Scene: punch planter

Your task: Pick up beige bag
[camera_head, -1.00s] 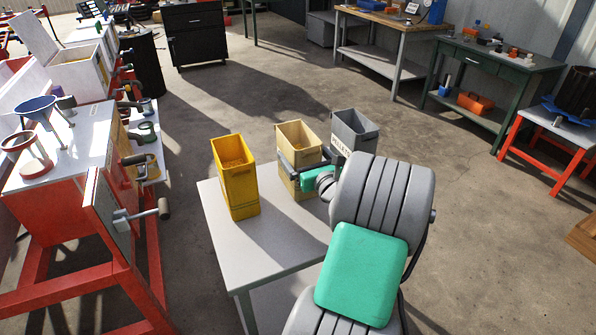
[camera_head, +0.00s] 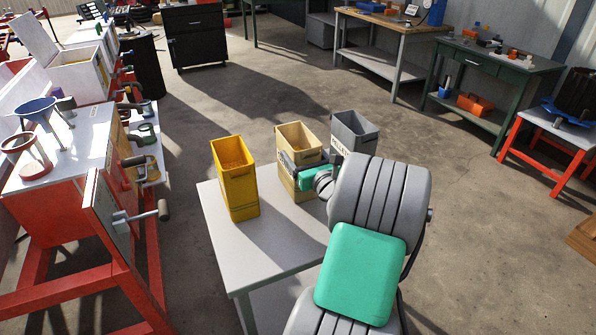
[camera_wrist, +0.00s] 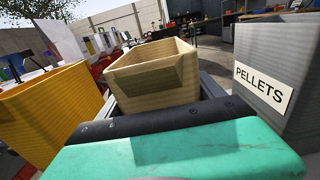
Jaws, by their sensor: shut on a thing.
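The beige bag (camera_head: 298,143) is an open-topped, box-like container. It stands upright at the far end of the small grey table (camera_head: 262,250), between a yellow bag and a grey bag. My gripper (camera_head: 302,163) reaches it from the near right and is shut on it; my gripper and wrist hide part of its front. In the wrist view the beige bag (camera_wrist: 155,75) sits in the middle, just beyond the dark bar of my gripper, with its lower part hidden. I cannot tell whether its base touches the table.
The yellow bag (camera_head: 235,178) stands close on the left. The grey bag (camera_head: 354,134), lettered PELLETS in the wrist view (camera_wrist: 275,80), stands close on the right. A red-framed machine (camera_head: 75,180) is at the left. Open floor (camera_head: 235,95) lies behind the table.

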